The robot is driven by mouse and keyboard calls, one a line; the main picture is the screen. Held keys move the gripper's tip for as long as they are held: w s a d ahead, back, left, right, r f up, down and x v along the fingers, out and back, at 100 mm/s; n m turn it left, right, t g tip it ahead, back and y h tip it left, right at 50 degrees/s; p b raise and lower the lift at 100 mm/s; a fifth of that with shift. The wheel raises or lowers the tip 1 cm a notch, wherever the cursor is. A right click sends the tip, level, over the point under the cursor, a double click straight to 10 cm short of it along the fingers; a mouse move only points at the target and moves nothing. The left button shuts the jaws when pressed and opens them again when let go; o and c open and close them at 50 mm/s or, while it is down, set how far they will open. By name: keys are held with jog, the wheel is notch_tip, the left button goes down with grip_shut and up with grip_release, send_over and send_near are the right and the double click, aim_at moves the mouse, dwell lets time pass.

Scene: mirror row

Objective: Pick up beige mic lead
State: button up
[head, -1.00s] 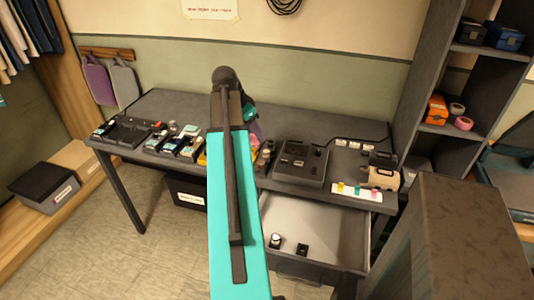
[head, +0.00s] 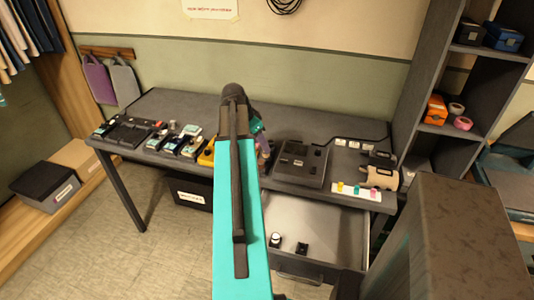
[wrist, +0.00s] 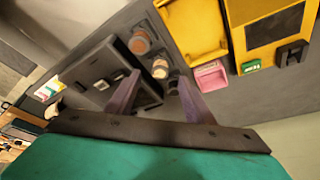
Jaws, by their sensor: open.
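A beige rounded thing (head: 382,178), which looks like the beige mic lead, lies at the right end of the grey table, behind a white card with coloured tabs. It is too small to make out in detail. In the wrist view a pale shape (wrist: 54,109) beside the card at the left edge seems to be the same thing. My gripper (wrist: 158,77) is open and empty, above small round-topped items near the middle of the table, well to the left of the beige thing. My arm hides most of the gripper in the head view.
A dark rounded item (head: 382,158) sits just behind the beige one. A dark flat device (head: 299,163) lies between my gripper and them. An open drawer (head: 325,225) juts out below the table. A grey shelf unit (head: 420,100) stands at the right.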

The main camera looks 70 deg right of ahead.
aim_at(266, 156)
jog(key=shift+f, duration=0.15)
jog(key=shift+p+x, duration=0.85)
jog(key=shift+x, duration=1.6)
jog(key=shift+c, duration=0.2)
jog(key=c, duration=1.1)
